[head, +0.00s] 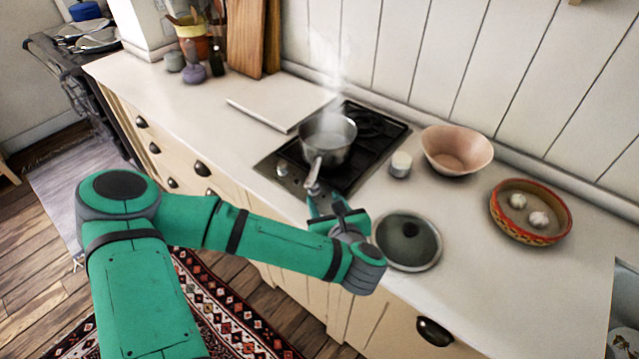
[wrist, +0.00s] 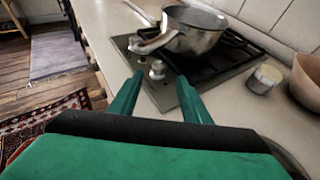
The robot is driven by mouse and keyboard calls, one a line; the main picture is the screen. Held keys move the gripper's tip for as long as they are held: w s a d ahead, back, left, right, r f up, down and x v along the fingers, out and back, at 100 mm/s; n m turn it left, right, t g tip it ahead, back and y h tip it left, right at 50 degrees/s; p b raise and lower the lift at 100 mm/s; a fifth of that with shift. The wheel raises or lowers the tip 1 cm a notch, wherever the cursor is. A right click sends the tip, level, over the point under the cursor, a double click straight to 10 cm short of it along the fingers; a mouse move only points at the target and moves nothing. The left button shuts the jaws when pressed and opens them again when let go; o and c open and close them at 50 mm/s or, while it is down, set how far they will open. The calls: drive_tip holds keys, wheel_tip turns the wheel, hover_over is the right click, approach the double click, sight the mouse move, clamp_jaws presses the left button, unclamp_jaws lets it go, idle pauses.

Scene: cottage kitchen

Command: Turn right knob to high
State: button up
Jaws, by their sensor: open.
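The right knob (wrist: 157,70) is a small, light metal knob on the stove's front strip. It shows in the wrist view just beyond the gap between my fingertips. I cannot read its setting. In the head view the pot's handle and my gripper crowd the same spot. Another knob (head: 282,169) sits further left on the strip of the black and steel stove (head: 377,150). My gripper (head: 325,197) is open and empty at the stove's front right. Its two green fingers also show in the wrist view (wrist: 160,88), apart from the knob.
A steaming metal pot (head: 328,138) stands on the stove, its handle (wrist: 155,45) reaching out over the front strip. A small white jar (head: 400,164), a pinkish bowl (head: 457,150), a round glass lid (head: 407,240) and a red-rimmed dish (head: 531,208) stand to the right.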

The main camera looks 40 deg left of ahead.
sight(314, 188)
drive_tip(key=x, duration=0.9)
drive_tip(key=shift+a, duration=0.1)
drive_tip(key=c, duration=1)
